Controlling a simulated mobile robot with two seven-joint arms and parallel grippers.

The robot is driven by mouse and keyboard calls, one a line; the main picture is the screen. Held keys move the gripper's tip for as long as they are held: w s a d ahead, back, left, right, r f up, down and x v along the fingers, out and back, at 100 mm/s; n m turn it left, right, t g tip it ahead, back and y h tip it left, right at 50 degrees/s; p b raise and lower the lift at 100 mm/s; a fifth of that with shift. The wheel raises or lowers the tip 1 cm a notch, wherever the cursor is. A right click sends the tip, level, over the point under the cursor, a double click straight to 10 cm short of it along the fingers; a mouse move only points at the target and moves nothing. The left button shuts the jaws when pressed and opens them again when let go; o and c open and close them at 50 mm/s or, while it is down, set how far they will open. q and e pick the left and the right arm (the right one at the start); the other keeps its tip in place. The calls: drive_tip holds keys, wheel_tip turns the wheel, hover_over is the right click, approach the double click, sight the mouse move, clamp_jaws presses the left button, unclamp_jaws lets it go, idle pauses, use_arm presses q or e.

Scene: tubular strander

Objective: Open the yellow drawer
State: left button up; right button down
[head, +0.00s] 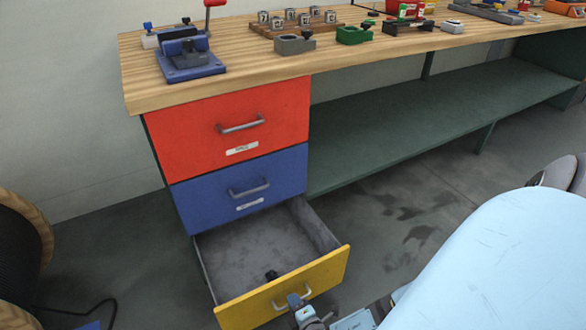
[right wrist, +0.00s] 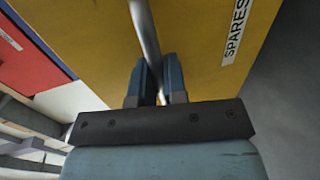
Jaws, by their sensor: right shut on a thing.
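The yellow drawer (head: 315,285) is the lowest of three under the workbench. In the head view it is pulled well out, and its grey inside (head: 255,245) shows. My right gripper (head: 297,302) is at its front, on the metal handle (head: 306,291). In the right wrist view the two blue fingers of my right gripper (right wrist: 153,85) are shut on the handle bar (right wrist: 146,40), against the yellow front (right wrist: 195,40) with a SPARES label. A small dark thing (head: 271,275) shows inside the drawer near its front. My left gripper is not in view.
Above are the closed blue drawer (head: 215,190) and closed red drawer (head: 195,135). The wooden bench top (head: 240,75) holds a blue vise-like tool (head: 190,60) and several small parts. A dark cable reel (head: 20,240) stands at left. The floor right of the drawer looks clear.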

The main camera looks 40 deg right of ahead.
drive_tip(key=shift+s+a, duration=0.15)
drive_tip(key=shift+s, duration=0.15)
drive_tip(key=c, duration=1.2)
unclamp_jaws()
